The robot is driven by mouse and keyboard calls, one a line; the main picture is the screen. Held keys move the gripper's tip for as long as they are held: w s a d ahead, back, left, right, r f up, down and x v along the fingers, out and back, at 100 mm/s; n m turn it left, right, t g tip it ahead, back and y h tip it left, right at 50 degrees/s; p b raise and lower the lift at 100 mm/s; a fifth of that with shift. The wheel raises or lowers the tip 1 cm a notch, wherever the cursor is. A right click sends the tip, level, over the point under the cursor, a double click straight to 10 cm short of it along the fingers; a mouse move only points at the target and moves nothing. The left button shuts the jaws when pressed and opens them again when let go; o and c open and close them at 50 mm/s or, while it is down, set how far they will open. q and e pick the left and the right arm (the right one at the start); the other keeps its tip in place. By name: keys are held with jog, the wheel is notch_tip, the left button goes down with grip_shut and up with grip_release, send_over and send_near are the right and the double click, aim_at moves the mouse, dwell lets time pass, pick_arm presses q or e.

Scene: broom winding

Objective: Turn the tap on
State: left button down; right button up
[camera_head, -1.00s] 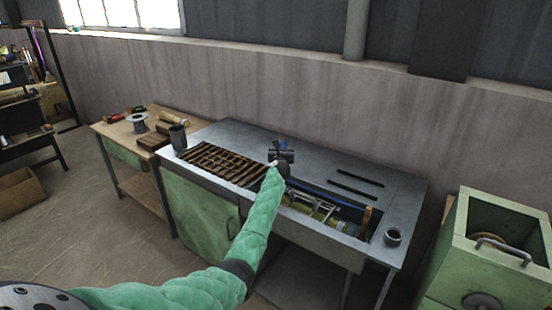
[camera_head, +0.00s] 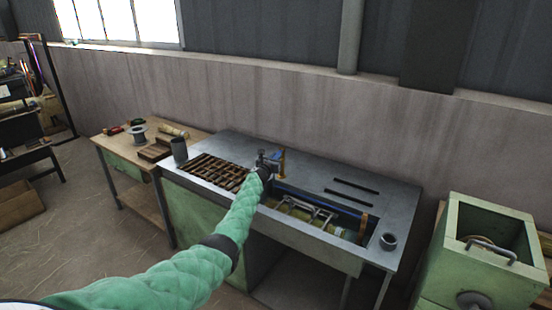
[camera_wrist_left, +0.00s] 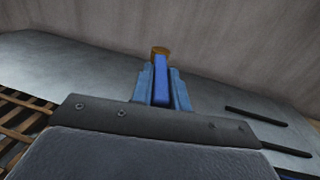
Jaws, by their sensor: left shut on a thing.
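The tap shows as a brass post (camera_head: 281,163) rising at the back of the workbench's sunken trough, just right of my left gripper. In the left wrist view, its blue lever (camera_wrist_left: 161,80) stands between my gripper's two fingers, with a brass part (camera_wrist_left: 160,50) at its far end. My left gripper (camera_head: 268,157) is shut on the blue lever. The gripper and wrist hide much of the tap in the head view. My right gripper is in neither view.
The metal workbench (camera_head: 325,177) has a slatted wooden rack (camera_head: 215,171), a dark cup (camera_head: 179,150), a small pot (camera_head: 388,241) and a trough with a metal frame (camera_head: 305,210). A wooden side table (camera_head: 112,142) stands left, a green machine (camera_head: 480,260) right.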

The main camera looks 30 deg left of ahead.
pick_arm(q)
jog(key=c, duration=1.4)
grip_release()
jog(key=shift+o, duration=0.2)
jog(key=shift+s, duration=0.1)
